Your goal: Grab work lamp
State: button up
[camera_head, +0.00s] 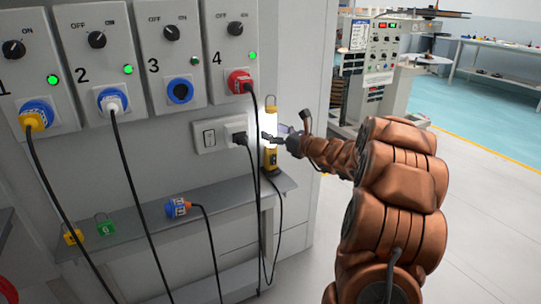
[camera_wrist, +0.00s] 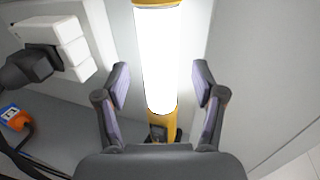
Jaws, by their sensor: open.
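The work lamp (camera_head: 271,158) is yellow with a glowing white tube and stands upright at the right end of the grey shelf, against the cabinet. In the wrist view the lamp (camera_wrist: 158,75) runs upright through the middle, its lit tube between yellow ends. My gripper (camera_head: 277,138) is at the lamp's height in the head view. In the wrist view my gripper (camera_wrist: 160,85) is open, one finger on each side of the lamp, with a visible gap on both sides. The lamp's lower end is partly hidden by the gripper body.
A wall socket (camera_head: 221,133) with a black plug is left of the lamp. Black cables hang in front of the shelf (camera_head: 150,222). A blue plug (camera_head: 177,208) and yellow and green padlocks (camera_head: 104,225) lie on the shelf. Open floor (camera_head: 480,190) is at right.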

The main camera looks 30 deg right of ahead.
jog(key=shift+w+a, duration=0.1)
jog(key=shift+w, duration=0.35)
jog(key=shift+c, duration=0.3)
grip_shut()
